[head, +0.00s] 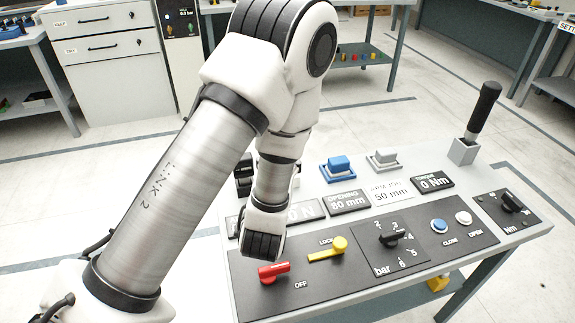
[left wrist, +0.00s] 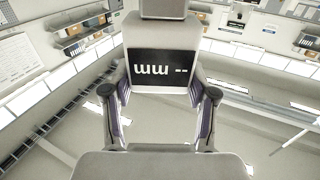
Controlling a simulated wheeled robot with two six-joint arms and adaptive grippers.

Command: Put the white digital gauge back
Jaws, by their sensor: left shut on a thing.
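The white digital gauge (left wrist: 163,70) is in the left wrist view. It has a pale body and a black display whose "-- mm" reads upside down. My left gripper (left wrist: 160,97) is shut on it, one finger on each side. In the head view my left arm crosses the left half and bends down over the console. The gauge and my left fingers cannot be made out there. My right gripper shows in neither view.
A control console (head: 385,260) fills the lower right, with a red lever (head: 272,271), a yellow lever (head: 328,250), knobs and buttons. A black-handled joystick (head: 482,110) stands at its far right. A white drawer cabinet (head: 105,60) stands behind at left. Open floor lies between.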

